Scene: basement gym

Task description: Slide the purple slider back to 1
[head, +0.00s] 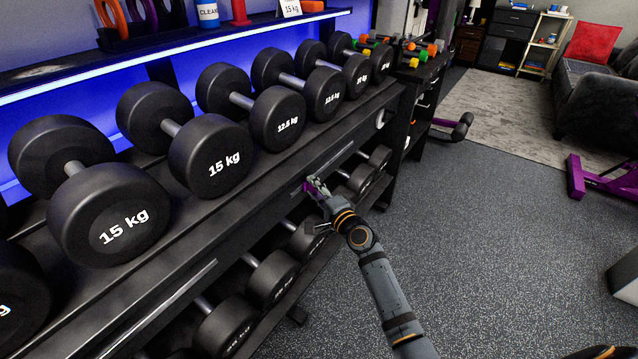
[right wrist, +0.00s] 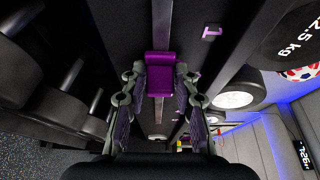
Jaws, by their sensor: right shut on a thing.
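The purple slider (head: 309,187) sits on a rail along the front face of the dumbbell rack. In the right wrist view the purple slider (right wrist: 160,75) is between the two fingers of my right gripper (right wrist: 159,82), on a grey metal strip (right wrist: 161,30). My right gripper (head: 317,187) is shut on it and partly hides it in the head view. I cannot make out any number marks on the rail. My left gripper is not in view.
The rack's upper shelf holds several large black dumbbells (head: 210,157); smaller ones (head: 272,278) lie on the lower shelf, close under my right arm. A small purple piece (right wrist: 211,32) is beside the strip. The speckled floor (head: 480,230) at right is open.

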